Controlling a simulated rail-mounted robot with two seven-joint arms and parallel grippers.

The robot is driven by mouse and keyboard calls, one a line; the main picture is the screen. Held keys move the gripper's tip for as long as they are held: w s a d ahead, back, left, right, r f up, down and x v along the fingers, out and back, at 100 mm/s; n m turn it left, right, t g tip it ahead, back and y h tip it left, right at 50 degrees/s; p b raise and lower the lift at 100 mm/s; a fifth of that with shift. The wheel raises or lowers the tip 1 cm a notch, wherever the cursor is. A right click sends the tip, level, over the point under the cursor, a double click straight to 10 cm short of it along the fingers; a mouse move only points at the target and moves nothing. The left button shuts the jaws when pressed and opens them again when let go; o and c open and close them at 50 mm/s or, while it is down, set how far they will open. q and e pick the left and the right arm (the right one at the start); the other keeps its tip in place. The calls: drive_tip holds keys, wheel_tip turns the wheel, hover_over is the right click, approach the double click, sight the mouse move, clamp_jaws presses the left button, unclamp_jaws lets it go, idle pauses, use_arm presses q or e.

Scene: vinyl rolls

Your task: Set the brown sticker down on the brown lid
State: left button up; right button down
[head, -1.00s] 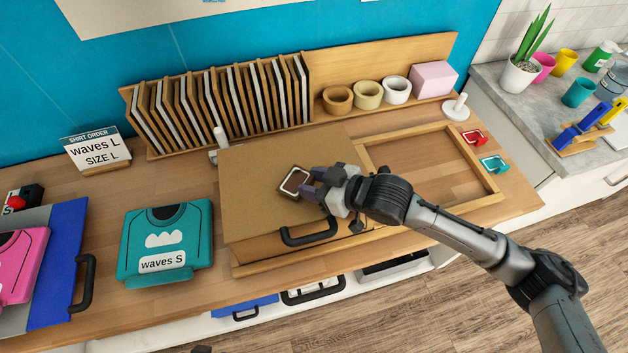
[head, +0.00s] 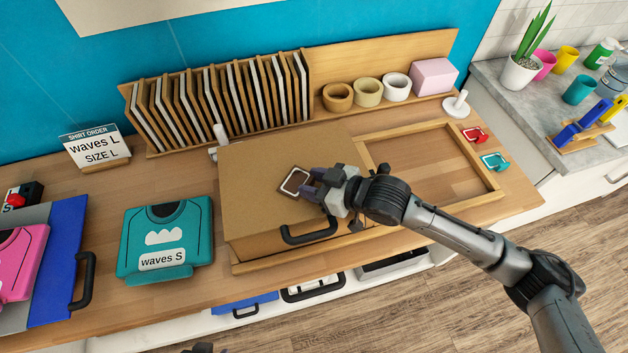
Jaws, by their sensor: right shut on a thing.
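The brown sticker (head: 294,181) is a small dark brown square with a white rounded outline. It is over the middle of the brown lid (head: 262,205), a flat tan panel with a black handle at its front edge. My right gripper (head: 313,187) is shut on the right side of the sticker, low over the lid. I cannot tell whether the sticker touches the lid. Of my left gripper, only a dark bit (head: 212,349) shows at the bottom edge.
An empty wooden frame (head: 425,165) is right of the lid. A teal shirt (head: 165,238) lies to the left, near the order sign (head: 95,148). A rack of upright frames (head: 215,102) and several rolls (head: 368,93) stand behind. Red (head: 474,135) and teal (head: 495,162) pieces lie far right.

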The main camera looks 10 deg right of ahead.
drive_tip(key=shift+f, duration=0.1)
drive_tip(key=c, duration=0.8)
unclamp_jaws()
drive_tip(key=o, duration=0.8)
drive_tip(key=shift+d, duration=0.1)
